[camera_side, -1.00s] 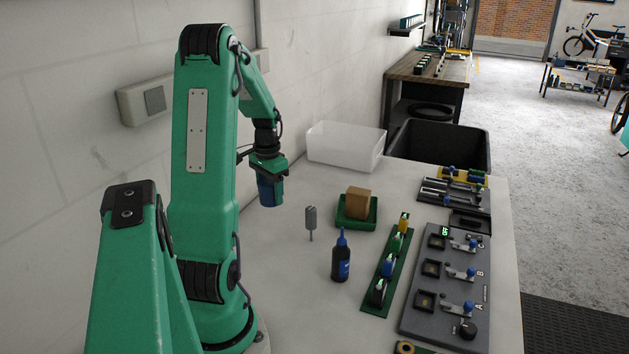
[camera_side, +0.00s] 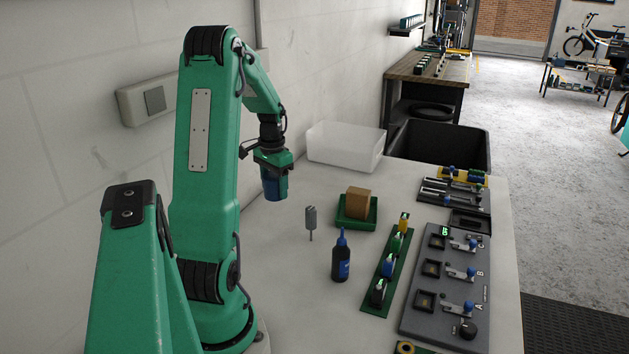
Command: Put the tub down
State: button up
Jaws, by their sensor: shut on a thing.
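The blue tub (camera_side: 273,187) hangs upright from my gripper (camera_side: 275,167) in the side view. My gripper is shut on the tub's upper part, and its green fingers hide the top. The tub appears to be held above the left part of the pale worktop (camera_side: 290,290). The exact gap under it is hard to tell from this angle.
A grey upright tool (camera_side: 311,220) and a dark bottle (camera_side: 341,258) stand right of the tub. A green tray (camera_side: 369,222) holds a brown box (camera_side: 358,202). A translucent bin (camera_side: 345,153) stands behind. Green rack (camera_side: 372,300) and grey switch panel (camera_side: 412,318) occupy the right side.

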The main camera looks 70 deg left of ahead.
jog(key=w+a+n, duration=0.1)
jog(key=w+a, duration=0.1)
jog(key=w, duration=0.5)
jog(key=w+a+r+n, duration=0.1)
jog(key=w+a, duration=0.2)
jog(key=w, duration=0.5)
jog(key=shift+w+a, duration=0.15)
jog(key=shift+a, duration=0.15)
jog(key=shift+a, duration=0.1)
send_over(292, 193)
notch_tip(292, 193, down, 7)
jog(key=shift+r, duration=0.1)
jog(key=shift+f, duration=2.05)
jog(key=shift+f, duration=0.1)
jog(key=o, duration=1.1)
jog(key=shift+f, duration=0.1)
